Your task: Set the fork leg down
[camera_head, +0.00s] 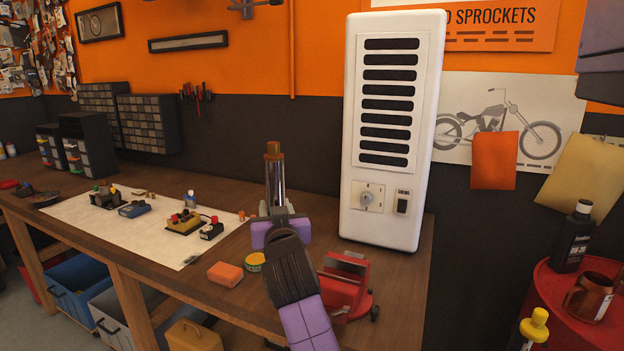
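The fork leg (275,180) is a slim upright chrome tube with a bronze-brown top end. It stands up out of my gripper (276,210), which looks shut around its lower part. My gripper has purple and grey parts and is in front of the wooden workbench (400,280), left of the white heater. The lower end of the fork leg is hidden behind my gripper and wrist, so I cannot tell whether it touches the bench top.
A tall white heater (425,130) stands close on the right. A red vise (345,285), an orange block (225,275) and a small round tin (254,262) lie near my wrist. A pale mat (150,245) with several small parts is on the left. A red drum (545,290) is at far right.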

